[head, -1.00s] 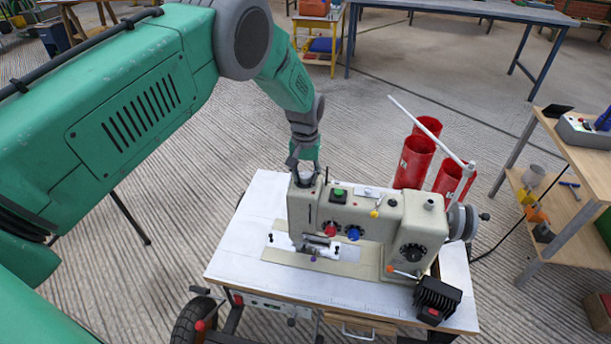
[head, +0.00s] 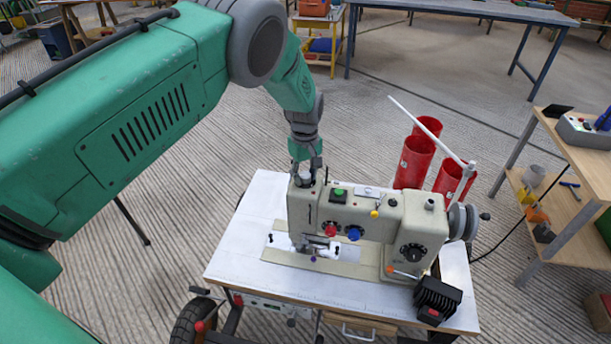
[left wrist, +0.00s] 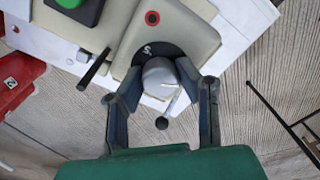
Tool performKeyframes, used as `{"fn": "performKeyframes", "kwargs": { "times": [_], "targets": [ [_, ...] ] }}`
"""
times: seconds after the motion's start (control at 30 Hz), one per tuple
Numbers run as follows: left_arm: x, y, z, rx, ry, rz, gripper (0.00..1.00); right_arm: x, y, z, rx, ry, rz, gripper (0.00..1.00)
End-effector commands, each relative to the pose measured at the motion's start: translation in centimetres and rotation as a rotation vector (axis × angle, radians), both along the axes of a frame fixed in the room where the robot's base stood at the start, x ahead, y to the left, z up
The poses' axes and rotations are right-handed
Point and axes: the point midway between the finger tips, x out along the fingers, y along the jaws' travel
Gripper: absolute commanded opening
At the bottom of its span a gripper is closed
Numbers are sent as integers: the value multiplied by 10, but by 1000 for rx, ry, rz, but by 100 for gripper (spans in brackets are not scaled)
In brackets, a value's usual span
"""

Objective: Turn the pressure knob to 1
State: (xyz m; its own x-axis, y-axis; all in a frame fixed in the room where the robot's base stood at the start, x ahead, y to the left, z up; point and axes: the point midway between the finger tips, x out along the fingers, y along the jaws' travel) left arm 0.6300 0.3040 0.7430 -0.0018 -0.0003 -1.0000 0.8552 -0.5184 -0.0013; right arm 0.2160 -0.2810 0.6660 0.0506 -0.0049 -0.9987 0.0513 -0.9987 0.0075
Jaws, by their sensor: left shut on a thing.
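The beige sewing machine (head: 370,212) stands on a white-topped table. The pressure knob (left wrist: 158,75), grey and round, sits on top at the left end of its head. It also shows in the head view (head: 302,180), partly covered by my gripper. A black dial plate (left wrist: 150,50) beside the knob bears a white character that looks like a 5 or S; no 1 is readable. My left gripper (left wrist: 160,80) comes from above with one finger on each side of the knob, shut on it. My right gripper is in neither view.
A red button, a blue knob (head: 353,233) and a black dial (head: 413,252) are on the machine's front. A green button (head: 338,195) is on top. Red thread cones (head: 413,162) and a slanted white rod stand behind. A wooden shelf (head: 575,160) is at the right.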

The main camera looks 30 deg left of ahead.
Motion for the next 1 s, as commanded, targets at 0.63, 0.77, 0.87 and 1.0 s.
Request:
{"fn": "performKeyframes", "kwargs": {
  "times": [0.63, 0.77, 0.87, 1.0],
  "targets": [
    [5, 1, 4, 2, -15, 29, 49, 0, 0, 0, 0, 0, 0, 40],
    [3, 1, 2, 1, -10, 29, 49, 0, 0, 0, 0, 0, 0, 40],
    [2, 0, 2, 1, -8, 28, 49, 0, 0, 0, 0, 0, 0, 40],
    [2, 0, 5, 1, -6, 28, 49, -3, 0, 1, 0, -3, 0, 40]
  ]
}}
